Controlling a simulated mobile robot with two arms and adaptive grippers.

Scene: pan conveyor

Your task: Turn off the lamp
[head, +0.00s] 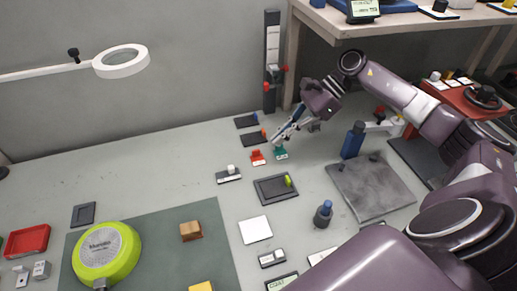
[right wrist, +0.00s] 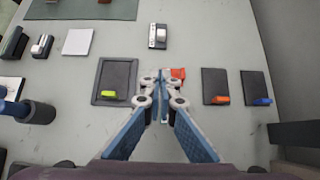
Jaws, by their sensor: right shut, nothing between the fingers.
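The lamp (head: 121,61) is a white ring head on a long thin arm at the upper left, by the wall. I cannot tell whether it is lit. My right gripper (head: 277,139) points down at the table far from the lamp, close above a small red piece (head: 257,157) and a small green piece (head: 281,153). Its fingers are shut and empty. In the right wrist view the gripper (right wrist: 161,84) partly covers the red piece (right wrist: 178,74); the green piece is hidden there. A small box with a white rocker or knob (head: 228,174) lies left of the gripper. My left gripper is out of view.
A dark tray with a yellow-green piece (head: 262,190) and two dark pads (head: 247,121) lie nearby. A green mat (head: 215,232) carries a lime round pan (head: 106,252). A blue bottle-like post (head: 353,141) stands right of my gripper. Table at the back left is clear.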

